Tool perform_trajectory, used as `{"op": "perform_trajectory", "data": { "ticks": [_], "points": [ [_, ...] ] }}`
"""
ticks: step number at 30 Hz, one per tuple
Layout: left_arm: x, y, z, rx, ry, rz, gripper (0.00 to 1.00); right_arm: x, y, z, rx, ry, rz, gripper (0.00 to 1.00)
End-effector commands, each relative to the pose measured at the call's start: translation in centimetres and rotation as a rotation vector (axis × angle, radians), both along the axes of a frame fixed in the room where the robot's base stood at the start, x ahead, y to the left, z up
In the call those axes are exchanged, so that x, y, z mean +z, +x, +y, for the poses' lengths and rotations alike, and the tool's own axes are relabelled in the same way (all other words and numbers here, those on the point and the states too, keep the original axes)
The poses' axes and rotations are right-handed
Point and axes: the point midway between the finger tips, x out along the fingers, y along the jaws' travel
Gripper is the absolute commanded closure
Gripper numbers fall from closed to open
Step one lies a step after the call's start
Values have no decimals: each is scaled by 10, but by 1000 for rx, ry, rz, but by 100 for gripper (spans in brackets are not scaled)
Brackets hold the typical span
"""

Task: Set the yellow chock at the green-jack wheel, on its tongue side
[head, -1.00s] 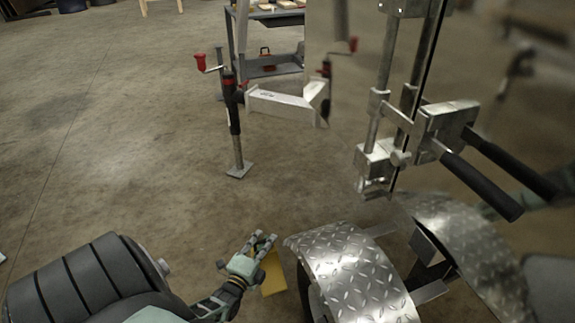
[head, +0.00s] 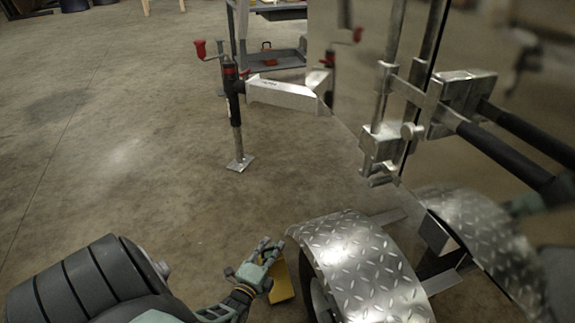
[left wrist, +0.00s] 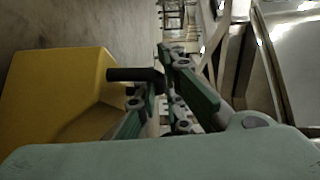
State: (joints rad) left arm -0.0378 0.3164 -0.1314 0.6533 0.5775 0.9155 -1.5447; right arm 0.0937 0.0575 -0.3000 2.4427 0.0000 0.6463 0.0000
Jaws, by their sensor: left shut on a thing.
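The yellow chock (head: 281,279) shows in the head view low beside the wheel's fender, partly hidden by my left gripper (head: 266,256). In the left wrist view the chock (left wrist: 55,95) fills the left side, with a dark handle bar reaching into the fingers of my left gripper (left wrist: 165,90). My left gripper is shut on that handle. The wheel (head: 316,296) is mostly hidden under the diamond-plate fender (head: 358,262). The chock is just left of the fender; I cannot tell whether it touches the wheel or floor. My right gripper is not in view.
A jack with a red crank (head: 235,120) stands on the floor ahead, by the white trailer tongue (head: 283,94). The shiny trailer wall with metal bars (head: 400,110) closes off the right. A grey cart (head: 275,58) stands behind. The floor at left is clear.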

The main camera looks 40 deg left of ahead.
Motion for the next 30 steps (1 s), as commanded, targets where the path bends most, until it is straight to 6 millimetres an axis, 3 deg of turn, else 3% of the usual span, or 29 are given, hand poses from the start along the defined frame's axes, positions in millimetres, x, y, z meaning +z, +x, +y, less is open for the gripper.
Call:
{"op": "perform_trajectory", "data": {
  "ticks": [22,30],
  "points": [
    [1,19,-56,0,-3,-5,100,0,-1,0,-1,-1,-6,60],
    [-11,18,-54,-1,2,-4,100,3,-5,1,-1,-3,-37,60]
  ]
}}
